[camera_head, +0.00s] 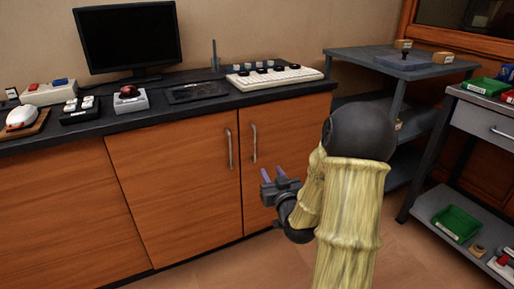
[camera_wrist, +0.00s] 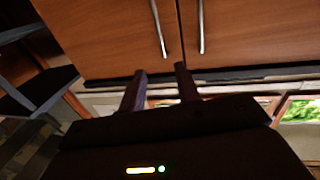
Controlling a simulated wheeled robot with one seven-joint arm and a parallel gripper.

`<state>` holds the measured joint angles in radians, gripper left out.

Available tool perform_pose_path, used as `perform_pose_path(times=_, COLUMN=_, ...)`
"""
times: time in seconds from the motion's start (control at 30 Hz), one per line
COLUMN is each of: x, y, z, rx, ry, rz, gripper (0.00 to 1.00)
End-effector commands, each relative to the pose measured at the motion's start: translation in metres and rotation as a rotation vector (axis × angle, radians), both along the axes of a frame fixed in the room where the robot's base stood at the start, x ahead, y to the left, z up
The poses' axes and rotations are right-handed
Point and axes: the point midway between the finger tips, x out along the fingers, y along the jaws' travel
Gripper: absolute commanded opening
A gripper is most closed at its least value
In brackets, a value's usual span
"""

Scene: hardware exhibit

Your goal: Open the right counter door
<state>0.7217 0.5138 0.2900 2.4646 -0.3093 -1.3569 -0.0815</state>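The counter (camera_head: 150,109) has two wooden doors side by side, both looking closed. The right door (camera_head: 286,136) has a vertical metal bar handle (camera_head: 254,143) near its left edge. The left door (camera_head: 175,165) has its own bar handle (camera_head: 229,148) close by. My gripper (camera_head: 273,173) is in front of the right door, lower than its handle in the picture. In the wrist view, which looks upside down, the fingers (camera_wrist: 160,70) are apart with nothing between them. The right door's handle (camera_wrist: 158,28) appears beyond them, not touched; the left door's handle (camera_wrist: 201,27) is beside it.
A monitor (camera_head: 128,38), a white keyboard-like panel (camera_head: 275,77) and small devices stand on the countertop. A grey shelf unit (camera_head: 350,60) stands right of the counter, with another rack (camera_head: 470,112) farther right. The floor before the doors is clear apart from my arm.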

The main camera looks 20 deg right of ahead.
Motion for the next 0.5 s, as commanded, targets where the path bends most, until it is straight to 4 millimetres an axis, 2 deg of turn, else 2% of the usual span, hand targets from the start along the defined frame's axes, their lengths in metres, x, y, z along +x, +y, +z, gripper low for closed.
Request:
perform_pose_path(times=0.17, x=0.01, y=-0.001, z=-0.001, rx=0.0, ry=0.0, rz=0.001, gripper=0.33)
perform_pose_path(times=0.5, x=0.061, y=-0.009, z=-0.002, rx=0.001, ry=-0.002, rz=0.0, gripper=0.33)
